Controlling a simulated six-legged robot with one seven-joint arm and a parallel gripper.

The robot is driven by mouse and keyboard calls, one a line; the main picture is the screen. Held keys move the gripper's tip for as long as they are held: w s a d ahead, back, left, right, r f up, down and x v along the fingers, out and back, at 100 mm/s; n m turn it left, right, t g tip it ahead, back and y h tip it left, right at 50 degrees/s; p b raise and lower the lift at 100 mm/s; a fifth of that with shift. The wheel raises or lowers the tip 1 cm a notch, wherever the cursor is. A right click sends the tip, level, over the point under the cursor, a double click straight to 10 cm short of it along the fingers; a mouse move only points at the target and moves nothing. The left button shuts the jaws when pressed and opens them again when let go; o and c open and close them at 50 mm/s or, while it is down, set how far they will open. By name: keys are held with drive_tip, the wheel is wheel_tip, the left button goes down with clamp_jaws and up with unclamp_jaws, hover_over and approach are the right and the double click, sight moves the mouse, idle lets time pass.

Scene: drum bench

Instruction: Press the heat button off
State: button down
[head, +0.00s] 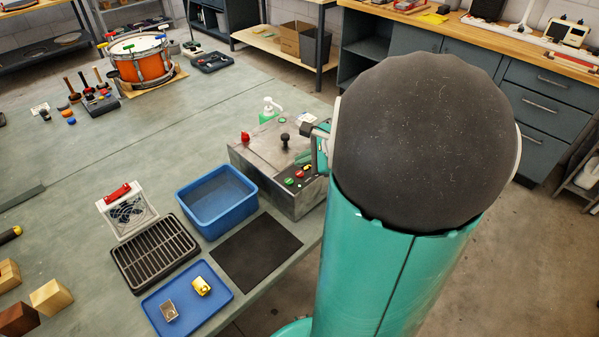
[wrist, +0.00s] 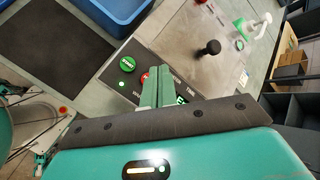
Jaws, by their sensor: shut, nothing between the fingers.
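A metal box (head: 262,165) stands on the bench, with a dark button panel on its front. In the wrist view the panel (wrist: 118,82) carries a green button (wrist: 127,64) and a red button (wrist: 145,77), the red one partly hidden by my fingers. A lit green patch (wrist: 181,100) shows just right of the fingers. My gripper (wrist: 157,72) is shut and empty, its fingertips over the panel close to the red button; contact cannot be told. Panel lettering is partly covered, so I cannot tell which button is heat. In the head view my arm hides much of the gripper.
A black knob (head: 285,140) and a red knob (head: 246,136) stand up from the box top. A blue bin (head: 216,197) and a black mat (head: 256,250) lie left and in front. Bench behind the bin is clear.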

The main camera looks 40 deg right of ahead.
drive_tip(key=shift+r, duration=2.25)
